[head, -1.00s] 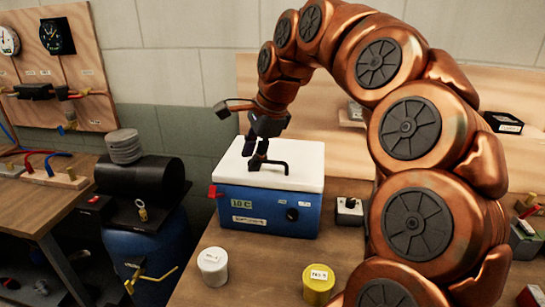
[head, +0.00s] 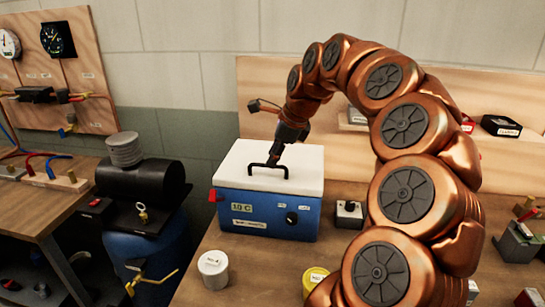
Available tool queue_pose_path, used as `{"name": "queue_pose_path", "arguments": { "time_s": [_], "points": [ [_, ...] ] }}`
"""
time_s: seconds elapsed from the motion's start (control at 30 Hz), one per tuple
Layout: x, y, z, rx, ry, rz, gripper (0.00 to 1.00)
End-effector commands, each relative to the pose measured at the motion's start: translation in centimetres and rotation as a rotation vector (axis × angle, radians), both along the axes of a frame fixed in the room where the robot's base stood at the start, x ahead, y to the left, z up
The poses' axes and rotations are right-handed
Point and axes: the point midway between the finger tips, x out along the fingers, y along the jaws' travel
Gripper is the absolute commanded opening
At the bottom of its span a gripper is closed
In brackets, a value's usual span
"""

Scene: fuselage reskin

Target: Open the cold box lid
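The cold box (head: 266,212) is a blue box with a white lid (head: 240,162) and stands on the wooden bench. The lid looks closed. A black bar handle (head: 268,168) stands on top of the lid.
A white jar (head: 213,269) and a yellow jar (head: 315,279) stand in front of the cold box. A small grey switch box (head: 349,213) is to its right. My arm arches over the bench's right side. A blue tank (head: 150,262) stands to the left.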

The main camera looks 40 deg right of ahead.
Motion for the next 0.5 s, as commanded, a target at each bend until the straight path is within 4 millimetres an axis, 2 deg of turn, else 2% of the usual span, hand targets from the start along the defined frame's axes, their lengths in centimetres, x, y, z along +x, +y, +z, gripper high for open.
{"name": "queue_pose_path", "arguments": {
  "time_s": [0.2,0.5],
  "points": [
    [0.6,0.2,-1.5,0.001,0.002,0.001,0.37],
    [0.8,0.2,-1.8,0.000,-0.001,0.001,0.37]
  ]
}}
